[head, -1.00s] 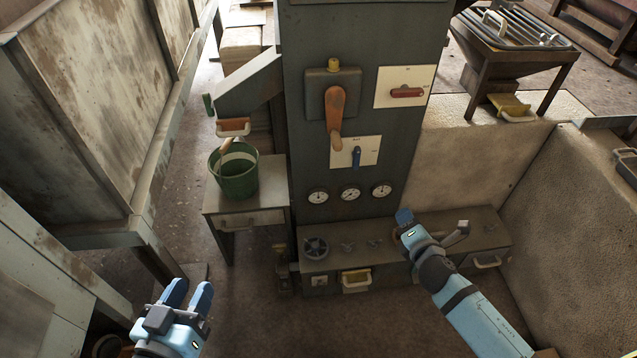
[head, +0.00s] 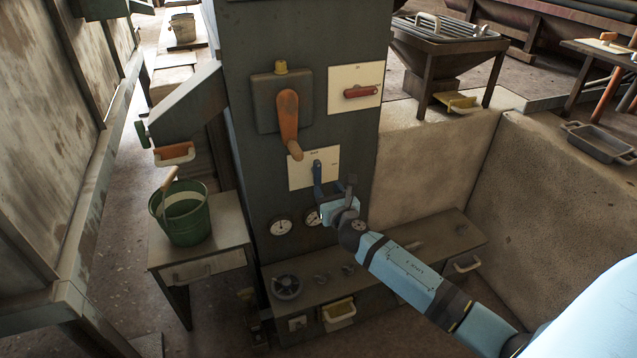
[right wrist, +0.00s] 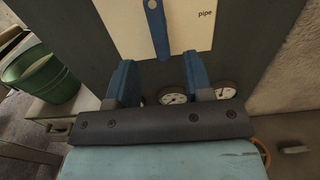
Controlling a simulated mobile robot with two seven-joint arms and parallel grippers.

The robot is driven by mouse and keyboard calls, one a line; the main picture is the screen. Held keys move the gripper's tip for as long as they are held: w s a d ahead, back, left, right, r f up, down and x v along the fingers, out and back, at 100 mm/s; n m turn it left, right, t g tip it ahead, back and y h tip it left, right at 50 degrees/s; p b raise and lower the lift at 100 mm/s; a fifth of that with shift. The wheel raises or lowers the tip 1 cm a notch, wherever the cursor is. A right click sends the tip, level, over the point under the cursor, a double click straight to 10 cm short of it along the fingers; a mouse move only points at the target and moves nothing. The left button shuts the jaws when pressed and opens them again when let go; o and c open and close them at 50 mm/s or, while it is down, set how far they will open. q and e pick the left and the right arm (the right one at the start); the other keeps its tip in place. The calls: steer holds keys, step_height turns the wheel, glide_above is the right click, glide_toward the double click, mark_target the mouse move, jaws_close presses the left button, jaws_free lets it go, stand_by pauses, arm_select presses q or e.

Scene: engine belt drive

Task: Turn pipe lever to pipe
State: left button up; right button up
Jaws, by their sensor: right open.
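The pipe lever (head: 317,168) is a blue handle on a white plate (head: 298,177) on the grey cabinet front. In the right wrist view the lever (right wrist: 158,28) hangs about straight down, and the word "pipe" is on the plate (right wrist: 205,35) to its right. My right gripper (head: 335,186) is at the lower part of the plate. In the right wrist view my right gripper (right wrist: 160,62) is open, with the lever's lower end between the lines of its two blue fingers. I see no contact there. My left gripper is out of view.
An orange handle (head: 288,118) sits above the plate and a red switch (head: 361,91) sits upper right. Gauges (head: 280,227) are below. A green bucket (head: 184,220) stands on a side table at left. A low bench with a valve wheel (head: 286,286) juts out beneath.

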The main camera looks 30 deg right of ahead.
mark_target(319, 177)
steer(key=b+x, duration=0.1)
steer(key=x, duration=0.5)
steer(key=shift+w, duration=0.2)
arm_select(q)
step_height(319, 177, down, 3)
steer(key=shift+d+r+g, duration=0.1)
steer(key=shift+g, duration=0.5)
arm_select(e)
steer(key=shift+c, duration=0.2)
jaws_close()
